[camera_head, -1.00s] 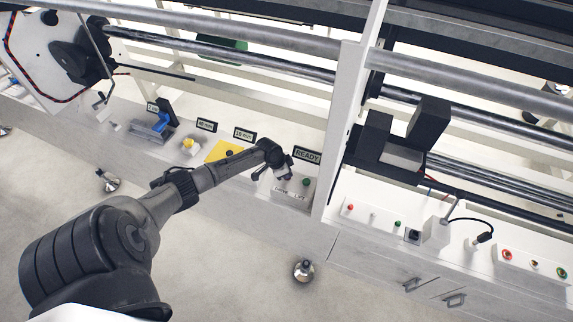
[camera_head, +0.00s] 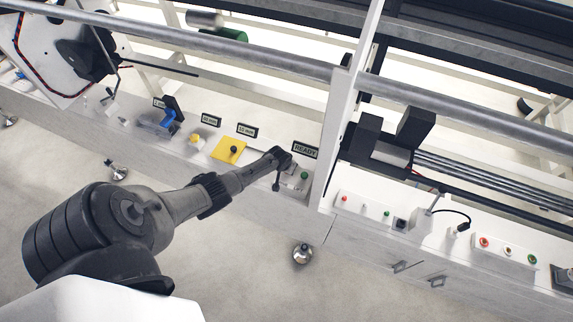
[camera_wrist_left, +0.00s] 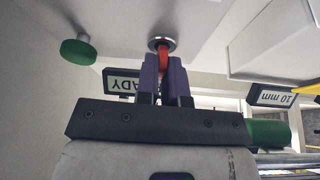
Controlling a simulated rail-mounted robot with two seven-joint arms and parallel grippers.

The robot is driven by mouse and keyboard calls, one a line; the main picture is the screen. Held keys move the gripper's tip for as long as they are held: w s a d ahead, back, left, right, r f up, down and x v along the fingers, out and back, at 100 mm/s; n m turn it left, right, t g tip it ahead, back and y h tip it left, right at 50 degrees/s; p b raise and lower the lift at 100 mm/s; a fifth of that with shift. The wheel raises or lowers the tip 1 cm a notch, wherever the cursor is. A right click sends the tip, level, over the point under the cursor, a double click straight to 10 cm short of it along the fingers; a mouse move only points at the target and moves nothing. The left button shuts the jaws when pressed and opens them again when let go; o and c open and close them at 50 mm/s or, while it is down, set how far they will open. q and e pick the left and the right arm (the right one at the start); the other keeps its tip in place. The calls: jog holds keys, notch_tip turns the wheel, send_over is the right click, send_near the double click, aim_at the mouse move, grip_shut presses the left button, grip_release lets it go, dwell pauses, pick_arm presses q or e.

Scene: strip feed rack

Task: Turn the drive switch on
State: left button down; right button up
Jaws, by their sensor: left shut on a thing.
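The drive switch (camera_wrist_left: 164,56) shows in the left wrist view as a red lever in a round metal collar on a pale panel. My left gripper (camera_wrist_left: 165,77) has its two purple fingers closed around the lever. In the head view my left gripper (camera_head: 283,178) is at the small control box (camera_head: 299,191) below the READY sign (camera_head: 305,151), and it hides the switch. A green button (camera_head: 304,175) is on the same box; it also shows in the wrist view (camera_wrist_left: 78,52). My right gripper is out of view.
A yellow plate (camera_head: 228,148) with a dark knob lies left of the box, with a blue clamp (camera_head: 170,117) farther left. A white upright post (camera_head: 337,130) stands close to the right. Button panels (camera_head: 365,207) lie beyond it.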

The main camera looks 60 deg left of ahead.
pick_arm(q)
jog(key=shift+n+p, duration=0.35)
jog(key=shift+n, duration=0.25)
jog(key=c, duration=1.2)
grip_release()
jog(key=shift+c, duration=0.2)
jog(key=shift+s+d+r+p, duration=0.1)
jog(key=shift+s+r+p, duration=0.05)
jog(key=shift+r+p, duration=0.3)
jog(key=p+v, duration=0.4)
jog(key=v, duration=0.9)
jog(key=shift+d+p, duration=0.2)
jog(key=shift+p, duration=0.1)
